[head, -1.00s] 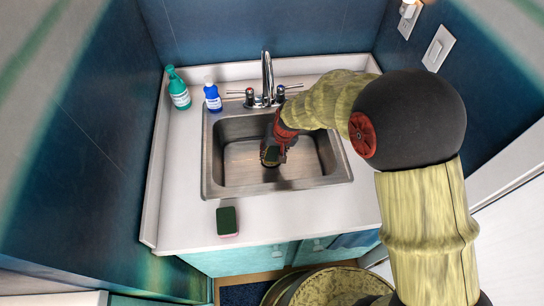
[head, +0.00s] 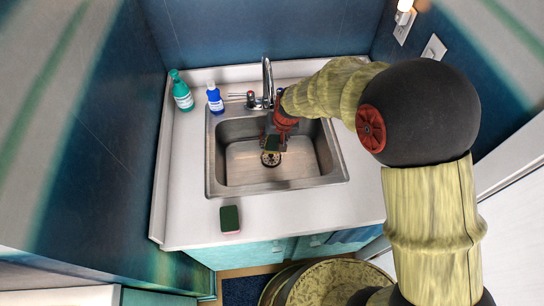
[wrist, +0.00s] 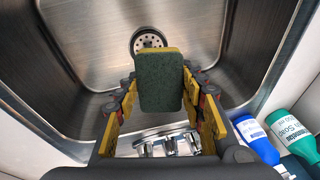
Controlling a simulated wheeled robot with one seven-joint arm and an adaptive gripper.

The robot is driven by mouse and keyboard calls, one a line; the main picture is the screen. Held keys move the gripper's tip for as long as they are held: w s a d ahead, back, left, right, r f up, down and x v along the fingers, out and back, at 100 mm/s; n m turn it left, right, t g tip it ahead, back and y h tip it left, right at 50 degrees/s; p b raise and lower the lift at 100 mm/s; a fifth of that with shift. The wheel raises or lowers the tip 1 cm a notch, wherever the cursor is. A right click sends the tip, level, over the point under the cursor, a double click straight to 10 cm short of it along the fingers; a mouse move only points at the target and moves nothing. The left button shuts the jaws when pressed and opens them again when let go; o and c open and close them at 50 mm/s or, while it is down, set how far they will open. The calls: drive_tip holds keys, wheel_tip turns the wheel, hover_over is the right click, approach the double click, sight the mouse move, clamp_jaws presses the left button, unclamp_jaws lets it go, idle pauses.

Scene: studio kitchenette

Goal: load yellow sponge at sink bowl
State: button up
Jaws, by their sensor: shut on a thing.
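My gripper (head: 272,144) is in the sink area, over the basin near its back wall. It is shut on a sponge with a dark green scrub face and yellow edges (wrist: 160,82). In the wrist view the sponge stands between the two fingers, with the drain (wrist: 148,40) beyond it. In the head view only a small dark green part of the held sponge shows, just above the drain (head: 270,159). The steel sink bowl (head: 225,165) holds nothing else that I can see. I cannot tell how far the sponge is above its floor.
A second green-topped sponge with a pinkish side (head: 230,219) lies on the front counter. A teal bottle (head: 181,91) and a blue bottle (head: 214,98) stand at the back left. The faucet (head: 267,80) rises behind the basin, close to my arm. The left counter is clear.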

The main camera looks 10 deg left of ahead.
sight(270, 137)
drive_tip(key=shift+r+p, duration=1.55)
drive_tip(key=shift+r, duration=0.85)
idle(0.4)
drive_tip(key=shift+r+p, duration=1.5)
drive_tip(key=shift+r, duration=0.6)
drive_tip(key=shift+s+f, duration=0.1)
drive_tip(key=shift+f, duration=0.05)
